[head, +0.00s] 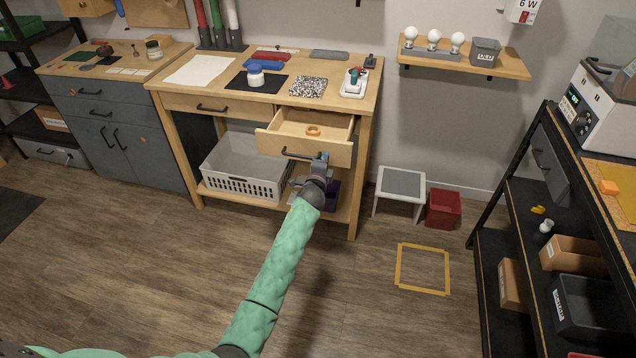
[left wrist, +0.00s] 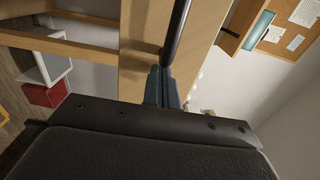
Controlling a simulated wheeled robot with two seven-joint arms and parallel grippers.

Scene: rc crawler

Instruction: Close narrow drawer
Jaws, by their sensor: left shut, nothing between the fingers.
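The narrow drawer (head: 300,143) of the wooden workbench is pulled out, with an orange ring (head: 313,130) inside. Its front carries a black bar handle (head: 295,154). My left gripper (head: 321,160) is at the right part of the drawer front, beside the handle's right end. In the left wrist view the shut fingers (left wrist: 163,88) point at the wooden drawer front (left wrist: 138,55), close to the end of the black handle (left wrist: 177,32). Nothing shows between the fingers. I cannot tell whether the tips touch the wood. My right gripper is not in view.
The workbench top (head: 215,92) holds paper, a black mat and small items. A grey basket (head: 245,170) stands on its lower shelf. A step stool (head: 400,187) and red bin (head: 443,210) are to the right. The floor in front is clear, with a taped square (head: 423,268).

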